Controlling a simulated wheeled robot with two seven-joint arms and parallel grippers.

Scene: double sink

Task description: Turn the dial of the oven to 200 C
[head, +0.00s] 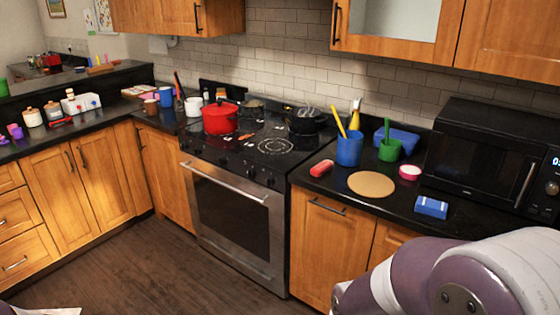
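The oven (233,210) stands in the middle of the head view, set between wooden cabinets. It has a steel door with a long handle (222,181) and a dark window. A black strip with several small dark dials (249,172) runs above the door. The dial markings are too small to read, so I cannot tell any setting. My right arm shows at the lower right, but its gripper is out of the picture. My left gripper is not in view; only a small pale piece shows at the bottom left edge.
On the cooktop are a red pot (220,118) and a dark pan (304,121). The right counter holds a blue cup (349,149), a green cup (389,150), a round board (371,185) and a microwave (485,150). The wooden floor (130,265) before the oven is clear.

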